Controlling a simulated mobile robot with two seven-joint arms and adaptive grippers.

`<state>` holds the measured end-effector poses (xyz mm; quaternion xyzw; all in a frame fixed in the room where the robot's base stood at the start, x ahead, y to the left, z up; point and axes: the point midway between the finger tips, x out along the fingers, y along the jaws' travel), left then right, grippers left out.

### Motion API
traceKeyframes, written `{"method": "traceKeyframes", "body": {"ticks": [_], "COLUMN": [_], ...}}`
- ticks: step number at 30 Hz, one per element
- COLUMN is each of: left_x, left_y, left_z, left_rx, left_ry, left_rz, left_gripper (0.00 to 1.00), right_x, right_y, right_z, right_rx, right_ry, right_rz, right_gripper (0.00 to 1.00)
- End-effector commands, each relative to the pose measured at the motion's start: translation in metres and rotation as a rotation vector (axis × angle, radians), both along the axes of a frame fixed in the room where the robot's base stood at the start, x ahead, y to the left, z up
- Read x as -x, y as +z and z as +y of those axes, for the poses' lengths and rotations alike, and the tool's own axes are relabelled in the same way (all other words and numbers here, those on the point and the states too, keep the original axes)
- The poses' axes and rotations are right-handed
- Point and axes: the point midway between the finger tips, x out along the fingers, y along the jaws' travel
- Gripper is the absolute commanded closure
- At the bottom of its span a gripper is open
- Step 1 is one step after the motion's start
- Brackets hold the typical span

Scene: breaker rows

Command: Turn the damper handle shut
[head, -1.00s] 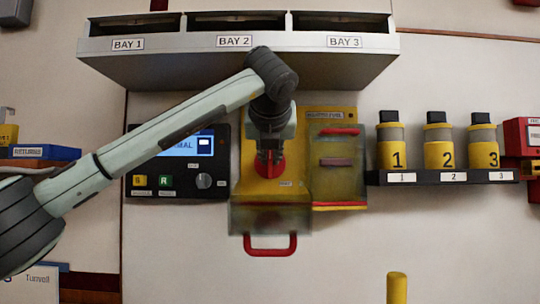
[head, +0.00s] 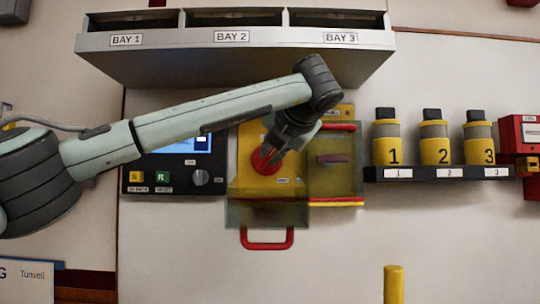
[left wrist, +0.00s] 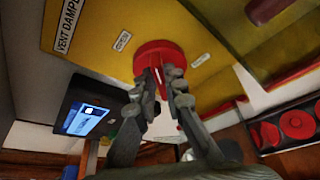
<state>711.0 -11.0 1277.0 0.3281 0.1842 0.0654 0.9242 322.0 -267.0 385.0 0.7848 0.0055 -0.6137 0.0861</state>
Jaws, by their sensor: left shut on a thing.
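The red damper handle (head: 259,150) is mounted on a yellow panel (head: 241,180) in the middle of the head view. In the left wrist view the handle (left wrist: 158,50) is a round red hub with a red part between my fingers, and the panel reads "VENT DAMP..." (left wrist: 68,25). My left gripper (head: 270,156) is shut on the handle, tilted across it from the upper right. Its fingers (left wrist: 161,82) hide part of the handle. The handle's exact angle is hard to tell. My right gripper is not in view.
A see-through cover with a red pull (head: 266,245) hangs open below the yellow panel. Another covered yellow box (head: 336,185) adjoins it on the right. A control box (head: 148,188) is at left, a bay shelf (head: 235,52) above, and a rack (head: 440,173) of numbered canisters at right.

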Motion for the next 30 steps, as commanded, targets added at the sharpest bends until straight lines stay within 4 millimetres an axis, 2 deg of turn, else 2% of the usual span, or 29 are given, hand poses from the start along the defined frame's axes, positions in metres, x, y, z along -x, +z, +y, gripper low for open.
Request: {"method": "traceKeyframes", "body": {"ticks": [18,30], "left_x": [0.001,0.000], "left_y": [-0.008,-0.010], "left_z": [-0.006,-0.006], "left_rx": [-0.555,-0.743], "left_ry": [0.001,-0.001], "left_rz": [-0.003,-0.002], "left_gripper": [1.00,1.00], "right_x": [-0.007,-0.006], "right_y": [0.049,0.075], "right_z": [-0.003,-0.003], "right_rx": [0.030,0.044], "right_ry": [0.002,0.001], "right_rz": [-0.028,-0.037], "right_gripper": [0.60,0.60]}}
